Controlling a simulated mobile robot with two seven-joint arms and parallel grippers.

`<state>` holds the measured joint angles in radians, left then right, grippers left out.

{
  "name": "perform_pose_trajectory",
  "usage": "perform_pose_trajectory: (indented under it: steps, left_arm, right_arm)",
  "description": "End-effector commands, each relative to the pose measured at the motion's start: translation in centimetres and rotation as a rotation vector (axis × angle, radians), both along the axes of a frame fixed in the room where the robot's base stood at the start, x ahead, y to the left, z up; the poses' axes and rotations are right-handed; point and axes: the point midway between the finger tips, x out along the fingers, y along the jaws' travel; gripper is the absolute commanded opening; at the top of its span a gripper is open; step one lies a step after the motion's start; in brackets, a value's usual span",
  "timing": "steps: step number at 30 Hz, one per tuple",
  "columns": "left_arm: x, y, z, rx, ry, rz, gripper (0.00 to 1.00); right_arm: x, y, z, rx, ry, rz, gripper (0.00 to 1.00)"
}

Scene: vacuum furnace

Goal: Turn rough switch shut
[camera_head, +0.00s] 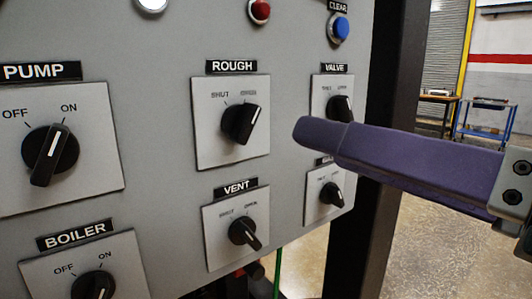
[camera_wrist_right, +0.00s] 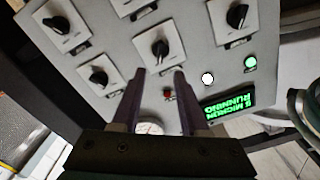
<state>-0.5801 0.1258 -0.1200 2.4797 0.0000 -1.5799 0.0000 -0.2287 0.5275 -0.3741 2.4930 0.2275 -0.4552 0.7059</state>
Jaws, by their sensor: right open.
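The rough switch (camera_head: 240,123) is a black rotary knob on a light square plate under the "ROUGH" label, left of centre in the head view. Its white-marked end points up and right, toward the right-hand "OPEN" marking, away from "SHUT". In the right wrist view the panel appears upside down, and the rough switch (camera_wrist_right: 158,47) sits just beyond the fingertips. My right gripper (camera_head: 318,132) has purple fingers and reaches in from the right, apart from the knob. The wrist view shows its fingers (camera_wrist_right: 159,73) spread with nothing between them. My left gripper is not in view.
The valve switch (camera_head: 340,107) is partly hidden behind my right finger. The vent switch (camera_head: 243,232) is below rough, and the pump switch (camera_head: 50,155) is left. A red button (camera_head: 260,10) and a blue button (camera_head: 340,28) are above. A dark post (camera_head: 385,100) borders the panel's right.

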Motion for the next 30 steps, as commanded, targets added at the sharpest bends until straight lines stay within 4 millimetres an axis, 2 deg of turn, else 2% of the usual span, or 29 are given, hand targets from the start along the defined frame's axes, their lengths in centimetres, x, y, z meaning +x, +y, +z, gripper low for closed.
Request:
perform_pose_trajectory:
  steps: [16,21,28,30]
  left_arm:
    - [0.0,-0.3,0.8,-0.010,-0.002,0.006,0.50]
    - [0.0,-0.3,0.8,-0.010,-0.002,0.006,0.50]
    - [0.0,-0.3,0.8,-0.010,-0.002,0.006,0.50]
    - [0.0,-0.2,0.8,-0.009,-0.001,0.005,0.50]
  right_arm:
    - [6.8,4.9,0.2,-0.002,0.000,-0.002,0.44]
    - [7.6,5.5,0.1,-0.003,0.001,0.000,0.44]
    - [7.6,5.6,0.1,-0.003,0.001,-0.001,0.44]
    - [7.6,5.6,0.1,-0.003,0.001,-0.001,0.37]
